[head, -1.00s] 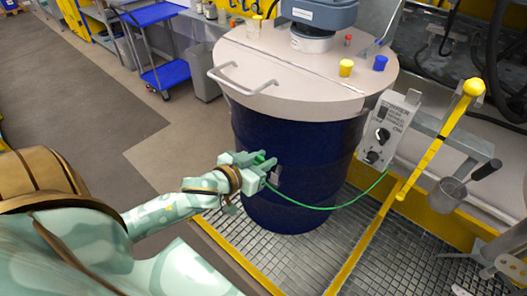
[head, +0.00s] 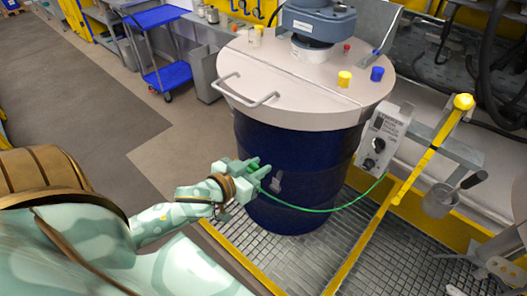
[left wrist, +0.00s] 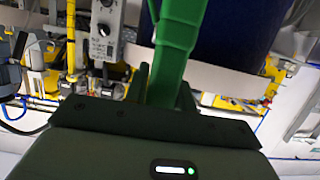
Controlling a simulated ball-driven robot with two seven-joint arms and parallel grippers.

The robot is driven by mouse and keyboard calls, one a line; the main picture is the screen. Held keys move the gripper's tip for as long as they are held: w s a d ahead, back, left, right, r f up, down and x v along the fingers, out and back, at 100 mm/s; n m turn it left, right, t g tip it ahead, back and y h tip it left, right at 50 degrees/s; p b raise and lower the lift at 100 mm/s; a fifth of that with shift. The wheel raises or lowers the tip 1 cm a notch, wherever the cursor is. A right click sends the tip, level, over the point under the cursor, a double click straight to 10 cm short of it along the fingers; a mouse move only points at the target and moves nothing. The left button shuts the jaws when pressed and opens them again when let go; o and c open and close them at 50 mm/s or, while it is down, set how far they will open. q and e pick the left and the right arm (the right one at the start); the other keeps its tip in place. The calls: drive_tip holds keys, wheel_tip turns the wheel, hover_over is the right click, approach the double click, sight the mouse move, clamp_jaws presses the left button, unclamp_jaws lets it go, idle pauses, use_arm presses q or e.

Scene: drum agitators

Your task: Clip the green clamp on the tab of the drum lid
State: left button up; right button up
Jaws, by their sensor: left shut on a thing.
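My left gripper (head: 262,172) is shut on the green clamp, in front of the dark blue drum (head: 295,150) and well below its lid. In the left wrist view the green clamp (left wrist: 176,38) stands out from between the fingers. In the head view the fingers mostly hide it. A green cable runs from it to the grey control box. The pinkish drum lid (head: 290,112) sits on the drum, with a bar handle at its front left. I cannot make out clearly which part of the lid is the tab. My right gripper is not in view.
The grey control box (head: 382,140) hangs right of the drum beside a yellow lever (head: 425,155). A motor (head: 318,20) and small yellow and blue caps sit on the lid. A metal scoop (head: 440,200) is at right. A blue cart (head: 165,72) stands back left; floor is open there.

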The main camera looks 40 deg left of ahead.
use_arm(q)
drive_tip(key=s+p, duration=0.1)
drive_tip(key=s, duration=0.8)
drive_tip(key=shift+a, duration=0.35)
drive_tip(key=shift+r+p, duration=0.1)
drive_tip(key=shift+p, duration=0.2)
